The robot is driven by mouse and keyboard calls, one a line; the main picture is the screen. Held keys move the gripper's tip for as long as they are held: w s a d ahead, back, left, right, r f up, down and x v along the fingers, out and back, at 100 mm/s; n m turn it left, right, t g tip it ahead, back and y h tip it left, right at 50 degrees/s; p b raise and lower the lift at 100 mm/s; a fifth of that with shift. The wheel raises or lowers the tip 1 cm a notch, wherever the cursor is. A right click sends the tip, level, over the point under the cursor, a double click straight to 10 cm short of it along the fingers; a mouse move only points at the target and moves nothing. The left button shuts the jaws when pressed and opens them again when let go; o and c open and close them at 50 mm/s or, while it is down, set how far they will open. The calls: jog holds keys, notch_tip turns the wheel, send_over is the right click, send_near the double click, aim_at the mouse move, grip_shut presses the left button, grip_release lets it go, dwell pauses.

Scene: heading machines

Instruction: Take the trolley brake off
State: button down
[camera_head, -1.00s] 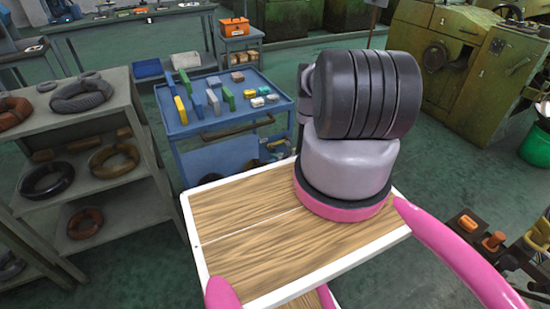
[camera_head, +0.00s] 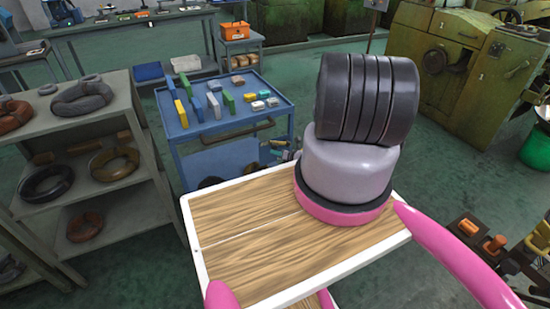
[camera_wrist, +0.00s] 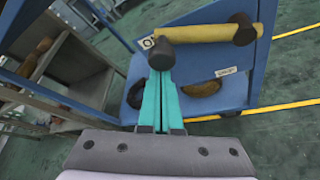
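The blue trolley (camera_head: 220,165) stands ahead, left of my arm, with blocks on its top and a bar handle (camera_head: 237,131) on its near side. In the wrist view the handle shows as a yellow bar (camera_wrist: 207,37) with dark ends, near the blue trolley frame (camera_wrist: 262,65). My gripper (camera_wrist: 161,72) has two teal fingers lying side by side, shut with nothing visible between them. In the picture their tips meet the handle's left dark end; whether they touch is unclear. I cannot make out the brake.
A grey shelf rack (camera_head: 90,130) with rings and coils stands left of the trolley, close beside it. An orange toolbox (camera_head: 235,30) sits on a small stand behind. Green machines (camera_head: 450,70) stand at the right. Green floor is open between them.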

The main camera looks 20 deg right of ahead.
jog(key=shift+d+r+m+y, duration=0.35)
jog(key=shift+r+m+y, duration=0.2)
jog(key=shift+r, duration=0.3)
jog(key=shift+m+t+y, duration=0.4)
jog(key=shift+m+y, duration=0.15)
jog(key=shift+m, duration=0.4)
jog(key=shift+w+d+r, duration=0.1)
jog(key=shift+d+r, duration=0.65)
jog(key=shift+r, duration=0.25)
jog(key=shift+d+r, duration=0.7)
jog(key=shift+r, duration=0.25)
